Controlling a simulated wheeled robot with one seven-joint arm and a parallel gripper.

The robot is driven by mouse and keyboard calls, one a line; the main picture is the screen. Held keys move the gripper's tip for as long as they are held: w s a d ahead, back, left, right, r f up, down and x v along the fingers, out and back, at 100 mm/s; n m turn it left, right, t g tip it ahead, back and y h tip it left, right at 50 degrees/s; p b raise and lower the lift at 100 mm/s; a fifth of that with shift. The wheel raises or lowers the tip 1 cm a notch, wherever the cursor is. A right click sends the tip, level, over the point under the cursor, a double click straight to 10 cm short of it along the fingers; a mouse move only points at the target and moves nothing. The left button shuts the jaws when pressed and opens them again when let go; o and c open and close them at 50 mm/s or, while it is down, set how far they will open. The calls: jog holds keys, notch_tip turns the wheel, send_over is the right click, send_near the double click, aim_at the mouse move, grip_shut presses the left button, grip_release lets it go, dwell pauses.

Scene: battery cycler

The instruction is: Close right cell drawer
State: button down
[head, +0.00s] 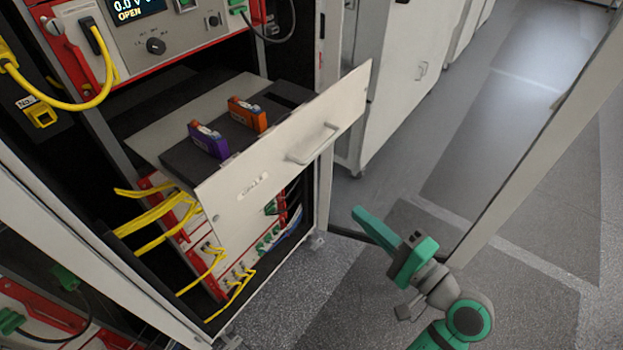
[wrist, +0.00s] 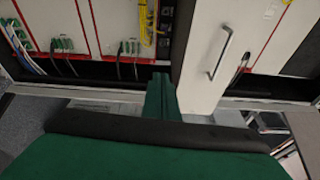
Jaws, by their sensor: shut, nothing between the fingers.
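The cell drawer (head: 287,143) is pulled out of the rack, with a pale front panel and a bar handle (head: 313,145). A purple cell (head: 208,140) and an orange cell (head: 247,114) stand on its dark tray. My gripper (head: 364,217) is shut and empty, to the right of the drawer front and apart from its handle in the head view. In the wrist view the shut fingers (wrist: 161,82) point at the rack, and a pale panel (wrist: 222,55) with a bar handle (wrist: 220,53) shows just right of them.
Yellow cables (head: 165,215) hang below the drawer at the left. A red-edged instrument (head: 155,30) with a display sits above it. An open pale door or frame edge (head: 540,140) stands at the right. Grey floor (head: 300,300) is clear in front of the rack.

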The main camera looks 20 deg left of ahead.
notch_tip(320, 180, up, 6)
jog(key=s+n+g+y, duration=0.2)
jog(key=s+n+g, duration=0.1)
send_near(298, 173)
jog(key=shift+n+g, duration=0.3)
jog(key=shift+g, duration=0.1)
jog(key=x, duration=0.6)
jog(key=shift+w+a+r, duration=0.15)
jog(key=shift+w+r, duration=0.05)
jog(key=shift+a, duration=0.15)
